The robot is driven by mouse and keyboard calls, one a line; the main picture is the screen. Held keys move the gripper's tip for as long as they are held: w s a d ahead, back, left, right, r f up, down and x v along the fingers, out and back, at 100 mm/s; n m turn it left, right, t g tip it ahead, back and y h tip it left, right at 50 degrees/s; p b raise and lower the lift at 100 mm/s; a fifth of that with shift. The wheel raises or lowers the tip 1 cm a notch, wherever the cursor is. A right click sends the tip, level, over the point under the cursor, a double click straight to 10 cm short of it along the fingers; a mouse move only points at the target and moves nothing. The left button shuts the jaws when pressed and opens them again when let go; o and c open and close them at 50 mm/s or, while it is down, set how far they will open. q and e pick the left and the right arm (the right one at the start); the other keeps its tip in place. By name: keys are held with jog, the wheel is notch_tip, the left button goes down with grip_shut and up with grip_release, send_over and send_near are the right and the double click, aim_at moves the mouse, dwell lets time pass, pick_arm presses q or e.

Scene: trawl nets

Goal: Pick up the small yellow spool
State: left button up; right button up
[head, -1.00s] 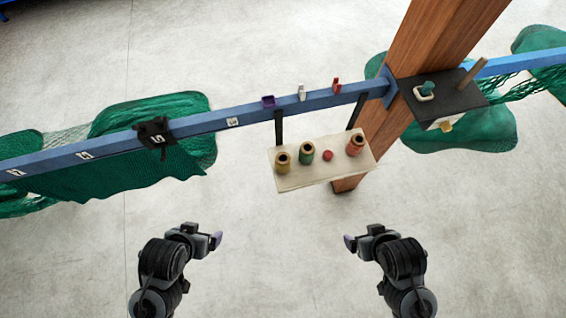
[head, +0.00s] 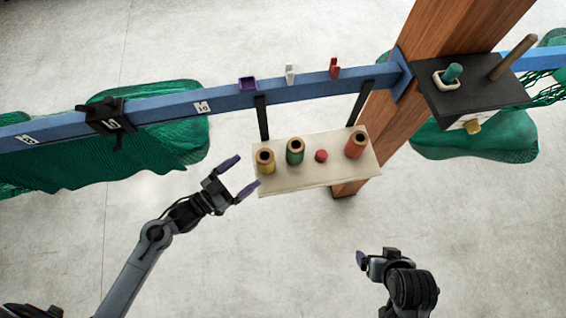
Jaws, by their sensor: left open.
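The small yellow spool (head: 265,162) stands upright at the left end of a pale hanging shelf (head: 316,176). My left gripper (head: 240,176) is open and empty, just left of the shelf's left edge. Its two purple fingers point right toward the yellow spool, and a gap shows between the near finger and the spool. My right gripper (head: 362,262) is below and right of the shelf, away from the spools.
A green spool (head: 295,152), a red ball (head: 321,156) and an orange spool (head: 356,145) share the shelf. A blue rail (head: 230,97) with small clips runs behind. A wooden post (head: 440,60) and a black platform (head: 475,92) stand right. Floor below is clear.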

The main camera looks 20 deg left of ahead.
aim_at(265, 158)
pick_arm(q)
jog(key=shift+m, duration=0.3)
jog(key=w+f, duration=0.1)
jog(key=w+d+f+b, duration=0.1)
jog(key=w, duration=0.1)
jog(key=w+d+f+b, duration=0.1)
jog(key=w, duration=0.1)
jog(key=shift+w+f, duration=0.25)
jog(key=shift+f, duration=0.15)
jog(key=w+d, duration=0.1)
jog(key=w+d+f, duration=0.1)
jog(key=w+d, duration=0.1)
jog(key=shift+w+f, duration=0.15)
jog(key=shift+w, duration=0.1)
jog(key=shift+w+d, duration=0.2)
jog(key=shift+w, duration=0.1)
pick_arm(e)
notch_tip(265, 158, down, 3)
jog(key=shift+s+f, duration=0.1)
pick_arm(q)
jog(key=c, duration=1.1)
pick_arm(e)
jog(key=shift+a, duration=0.1)
